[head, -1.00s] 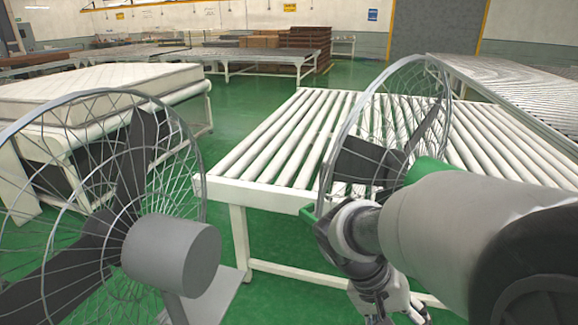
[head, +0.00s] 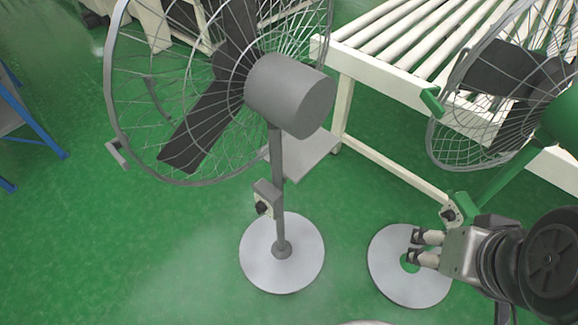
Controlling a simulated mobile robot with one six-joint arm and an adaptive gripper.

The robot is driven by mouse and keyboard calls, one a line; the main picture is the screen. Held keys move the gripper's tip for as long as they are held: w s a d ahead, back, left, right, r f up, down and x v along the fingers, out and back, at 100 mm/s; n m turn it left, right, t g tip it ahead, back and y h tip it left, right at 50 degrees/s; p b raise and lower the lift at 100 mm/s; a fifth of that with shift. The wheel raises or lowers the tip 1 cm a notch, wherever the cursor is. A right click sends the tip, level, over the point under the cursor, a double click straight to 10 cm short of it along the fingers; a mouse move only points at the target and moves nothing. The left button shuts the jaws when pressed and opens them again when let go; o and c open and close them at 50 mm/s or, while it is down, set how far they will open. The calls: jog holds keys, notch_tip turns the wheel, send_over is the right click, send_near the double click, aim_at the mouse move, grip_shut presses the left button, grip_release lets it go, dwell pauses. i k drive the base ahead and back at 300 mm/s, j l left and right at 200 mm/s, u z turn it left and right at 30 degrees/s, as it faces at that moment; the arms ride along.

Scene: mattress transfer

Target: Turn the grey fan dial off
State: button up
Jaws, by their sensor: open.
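The grey fan (head: 290,95) stands left of centre in the head view, on a grey pole with a round pale base (head: 282,252). A small control box on its pole carries a dark dial (head: 262,208), which faces the camera. The dial's exact setting is too small to read. My gripper (head: 414,247) is at the lower right, pointing left with its fingers apart and empty. It is well to the right of the grey dial and touches nothing that I can make out. In the picture it overlaps the base of the green fan.
A green fan (head: 562,122) with its own dial box (head: 450,214) and round base (head: 385,270) stands at the right, close to my gripper. A roller conveyor (head: 400,85) is behind. Green floor lies open at the lower left. A blue frame (head: 40,130) is at the left edge.

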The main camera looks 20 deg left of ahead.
aim_at(260, 207)
jog(key=u, duration=1.2)
